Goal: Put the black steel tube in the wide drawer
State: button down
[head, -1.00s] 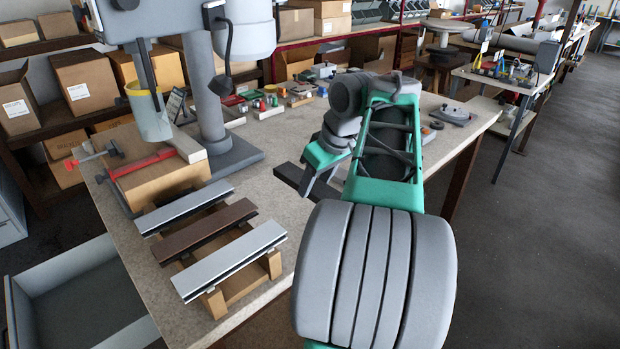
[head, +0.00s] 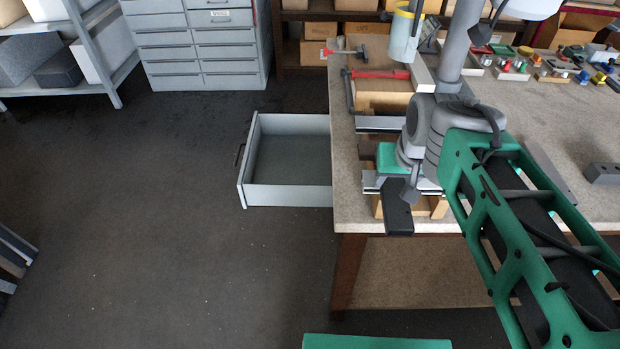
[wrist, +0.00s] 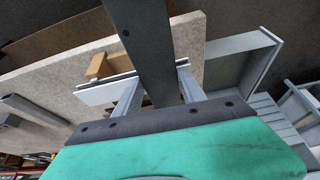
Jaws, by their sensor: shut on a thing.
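The black steel tube (head: 398,212) is held in my gripper (head: 397,188), above the front left part of the bench. In the wrist view the dark tube (wrist: 143,40) runs between the two grey fingers of my gripper (wrist: 157,92), which are shut on it. The open grey drawer (head: 288,196) sticks out from the bench's left side, to the left of my gripper, and looks empty. Its grey wall also shows in the wrist view (wrist: 262,62). My gripper hides part of the tube and of the profiles beneath.
Shutter profiles (head: 380,124) lie on wooden supports below my gripper. A red-handled clamp (head: 380,74) and a drill stand (head: 455,50) are behind them. The bench edge (head: 345,190) lies between tube and drawer. A grey drawer cabinet (head: 200,50) stands at the back; floor left is clear.

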aim_at(304, 165)
jog(key=k, duration=0.2)
jog(key=u, duration=1.6)
jog(key=i, duration=3.1)
jog(key=z, duration=2.75)
